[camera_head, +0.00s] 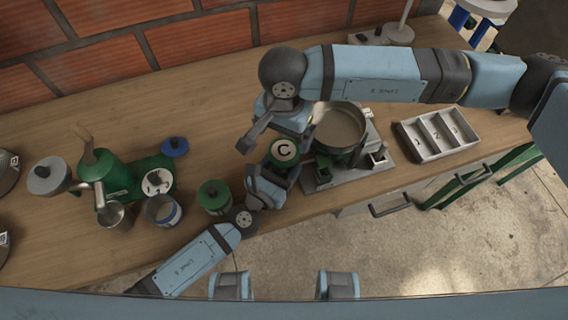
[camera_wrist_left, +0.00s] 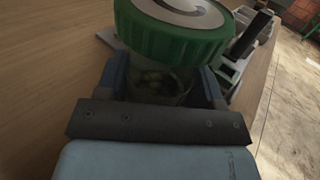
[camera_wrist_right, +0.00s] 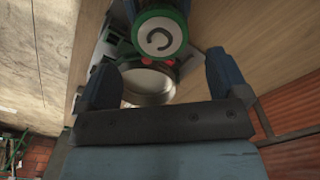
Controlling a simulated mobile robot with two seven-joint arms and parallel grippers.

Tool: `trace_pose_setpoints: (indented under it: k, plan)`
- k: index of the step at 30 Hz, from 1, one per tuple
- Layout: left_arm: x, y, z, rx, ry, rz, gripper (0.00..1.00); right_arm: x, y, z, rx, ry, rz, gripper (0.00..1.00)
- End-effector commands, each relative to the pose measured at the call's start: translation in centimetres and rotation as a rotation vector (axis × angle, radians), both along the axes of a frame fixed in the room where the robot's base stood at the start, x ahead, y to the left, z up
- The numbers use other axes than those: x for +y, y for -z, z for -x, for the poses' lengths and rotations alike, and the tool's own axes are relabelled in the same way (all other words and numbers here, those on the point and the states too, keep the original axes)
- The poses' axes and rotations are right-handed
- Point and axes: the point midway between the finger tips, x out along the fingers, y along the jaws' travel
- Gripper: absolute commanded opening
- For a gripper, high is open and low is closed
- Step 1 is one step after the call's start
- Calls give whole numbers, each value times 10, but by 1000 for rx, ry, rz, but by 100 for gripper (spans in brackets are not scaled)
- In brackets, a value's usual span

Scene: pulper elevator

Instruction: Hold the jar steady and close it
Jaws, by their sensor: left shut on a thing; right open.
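My left gripper (camera_head: 272,180) is shut around the jar body, below the lid. My right gripper (camera_head: 268,128) is open and empty, just behind and above the lid. In the right wrist view the lid (camera_wrist_right: 160,37) shows beyond the spread fingers, apart from them. Most of the jar body is hidden in the head view.
A round metal pan (camera_head: 340,128) on a grey stand is close on the right of the jar. A divided tray (camera_head: 438,135) lies farther right.

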Motion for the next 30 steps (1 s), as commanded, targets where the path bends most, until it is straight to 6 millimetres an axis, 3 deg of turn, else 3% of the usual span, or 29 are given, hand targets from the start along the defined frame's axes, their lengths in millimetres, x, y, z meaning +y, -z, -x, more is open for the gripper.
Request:
trace_pose_setpoints:
  k: [10,23,27,30]
  plan:
    - [0,0,0,1,1,-1,0,0,50,0,0,1,0,93]
    - [0,0,0,1,1,-1,0,0,58,0,0,0,-1,93]
    - [0,0,0,1,0,-1,0,0,58,0,0,0,-1,60]
    - [0,0,0,1,1,-1,0,0,58,0,0,0,-1,43]
